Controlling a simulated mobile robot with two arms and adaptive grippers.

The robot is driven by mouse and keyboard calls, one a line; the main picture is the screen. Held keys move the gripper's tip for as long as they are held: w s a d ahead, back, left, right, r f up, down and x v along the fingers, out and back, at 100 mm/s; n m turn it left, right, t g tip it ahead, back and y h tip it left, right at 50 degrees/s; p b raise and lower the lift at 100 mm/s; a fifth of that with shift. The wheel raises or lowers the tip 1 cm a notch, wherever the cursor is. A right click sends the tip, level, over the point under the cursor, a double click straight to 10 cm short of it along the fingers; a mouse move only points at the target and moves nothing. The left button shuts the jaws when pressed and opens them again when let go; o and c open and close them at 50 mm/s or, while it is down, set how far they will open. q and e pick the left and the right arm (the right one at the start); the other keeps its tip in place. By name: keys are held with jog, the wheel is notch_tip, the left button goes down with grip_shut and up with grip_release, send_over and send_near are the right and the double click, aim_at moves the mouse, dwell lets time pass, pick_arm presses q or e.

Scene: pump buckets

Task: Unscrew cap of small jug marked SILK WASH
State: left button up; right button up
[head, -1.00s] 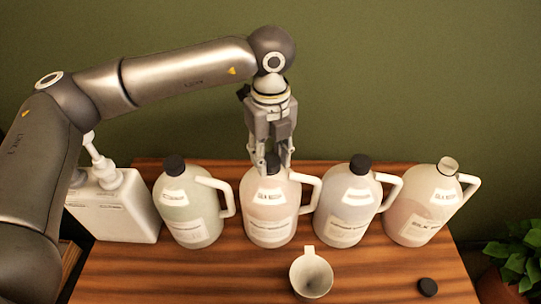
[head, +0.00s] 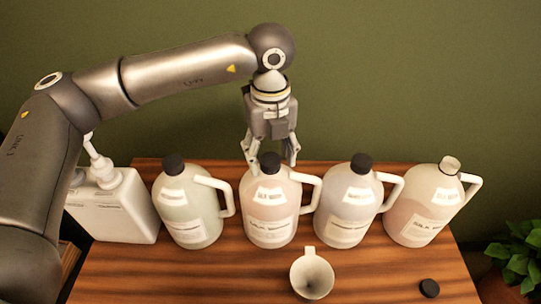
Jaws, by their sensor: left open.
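The second jug from the left (head: 270,222) is pale pink with a label that seems to read SILK WASH. Its black cap (head: 270,162) sits on its neck. My left gripper (head: 271,165) points down over this jug, with its open fingers spread on either side of the cap, apart from it. The far right jug (head: 412,222) has no cap on its neck, and its label also looks like SILK WASH, though the print is small. A loose black cap (head: 429,288) lies on the table in front of it. My right gripper is not in view.
A greenish jug (head: 190,225) and a greyish jug (head: 345,222), both with black caps, flank the pink jug closely. A white pump container (head: 115,210) stands at the left. A white cup (head: 312,277) stands in front on the wooden table (head: 220,280). A plant (head: 515,255) is at the right.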

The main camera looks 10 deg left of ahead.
pick_arm(q)
jog(key=m+b, duration=0.3)
jog(key=m, duration=0.3)
jog(key=shift+f+m, duration=0.1)
jog(key=shift+m, duration=0.3)
jog(key=m+b, duration=0.1)
jog(key=m, duration=0.3)
jog(key=shift+m+b, duration=0.35)
jog(key=shift+m, duration=0.75)
jog(key=c, duration=1.1)
jog(key=shift+c, duration=0.2)
